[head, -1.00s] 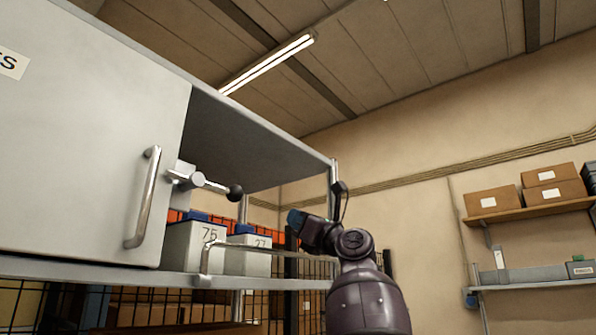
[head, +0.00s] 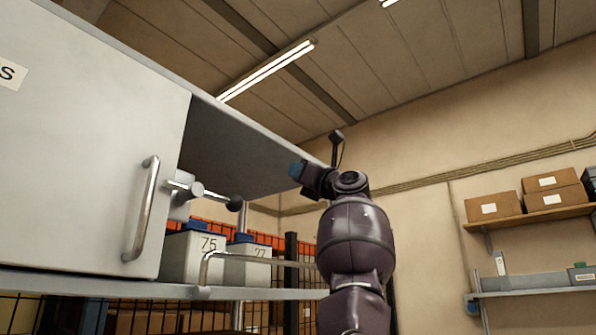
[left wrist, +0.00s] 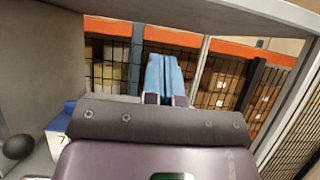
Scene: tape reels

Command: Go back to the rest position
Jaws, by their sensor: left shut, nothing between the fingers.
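My left gripper (head: 297,170) is raised in the open bay of the grey cabinet, right of its closed-looking door (head: 80,140). Its blue fingers also show in the left wrist view (left wrist: 163,78), close together with nothing between them. My purple left arm stands below it, in front of the cabinet's right end. In the head view the gripper is above and to the right of the two grey bins, one labelled 75 (head: 190,262) and one beside it (head: 247,268). My right gripper is not in view.
A latch lever with a black ball knob (head: 235,204) sticks out beside the door handle (head: 143,208). A metal rail (head: 235,256) runs along the shelf front. Wall shelves with cardboard boxes (head: 493,206) are at the right. The space between arm and wall shelves looks clear.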

